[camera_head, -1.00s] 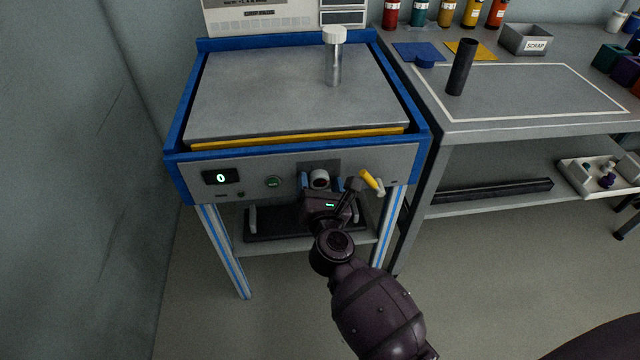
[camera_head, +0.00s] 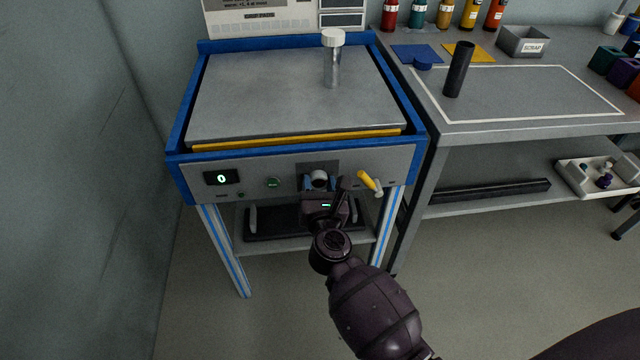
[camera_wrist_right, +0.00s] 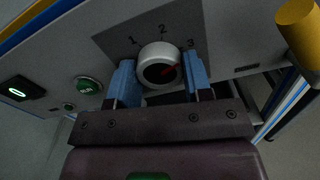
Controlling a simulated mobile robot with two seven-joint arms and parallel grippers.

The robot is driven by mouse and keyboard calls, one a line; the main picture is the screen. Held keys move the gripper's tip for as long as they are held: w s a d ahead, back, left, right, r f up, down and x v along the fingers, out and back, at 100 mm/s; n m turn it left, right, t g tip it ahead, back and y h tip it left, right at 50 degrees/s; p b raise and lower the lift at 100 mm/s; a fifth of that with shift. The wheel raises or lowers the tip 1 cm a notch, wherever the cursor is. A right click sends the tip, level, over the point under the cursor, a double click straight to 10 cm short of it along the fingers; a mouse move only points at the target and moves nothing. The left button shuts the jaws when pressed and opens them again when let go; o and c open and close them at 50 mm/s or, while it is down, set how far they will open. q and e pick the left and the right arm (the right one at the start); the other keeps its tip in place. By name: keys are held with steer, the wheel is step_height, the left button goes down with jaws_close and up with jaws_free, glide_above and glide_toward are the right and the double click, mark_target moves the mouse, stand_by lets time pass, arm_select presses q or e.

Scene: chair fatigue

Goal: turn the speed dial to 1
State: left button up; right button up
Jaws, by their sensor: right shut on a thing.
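The speed dial (camera_head: 319,177) is a white round knob on a dark plate at the middle of the machine's front panel. In the right wrist view the dial (camera_wrist_right: 159,62) has the numbers 1, 2 and 3 around it, and its red pointer mark is turned to the right, towards the 3 side. My right gripper (camera_head: 320,184) is at the dial from the front, its blue fingers one on each side of it; in the right wrist view the gripper (camera_wrist_right: 160,76) is shut on the dial. My left gripper is not in view.
A yellow-handled lever (camera_head: 368,181) sticks out close right of my right gripper. A green button (camera_head: 273,183) and a display reading 0 (camera_head: 221,178) are to the left. A white-capped metal cylinder (camera_head: 332,62) stands on the machine top. A grey workbench (camera_head: 520,125) stands at right.

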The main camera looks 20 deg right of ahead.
steer(key=n+p, duration=0.1)
steer(key=n, duration=0.1)
steer(key=n+p, duration=0.1)
steer(key=n, duration=0.1)
steer(key=shift+r, duration=0.3)
steer(key=n+p, duration=0.1)
steer(key=n, duration=0.2)
steer(key=n+p, duration=0.2)
steer(key=n, duration=0.2)
steer(key=shift+n, duration=0.4)
steer(key=shift+n+p, duration=0.4)
steer(key=shift+n, duration=0.5)
steer(key=n+p, duration=0.1)
steer(key=n, duration=0.3)
steer(key=shift+f, duration=0.15)
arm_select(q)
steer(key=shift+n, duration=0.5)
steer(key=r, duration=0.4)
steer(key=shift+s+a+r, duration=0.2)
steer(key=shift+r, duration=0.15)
arm_select(e)
steer(key=shift+n, duration=0.3)
arm_select(q)
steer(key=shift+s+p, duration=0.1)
steer(key=shift+p, duration=0.2)
arm_select(e)
steer(key=shift+f, duration=0.1)
steer(key=o, duration=0.9)
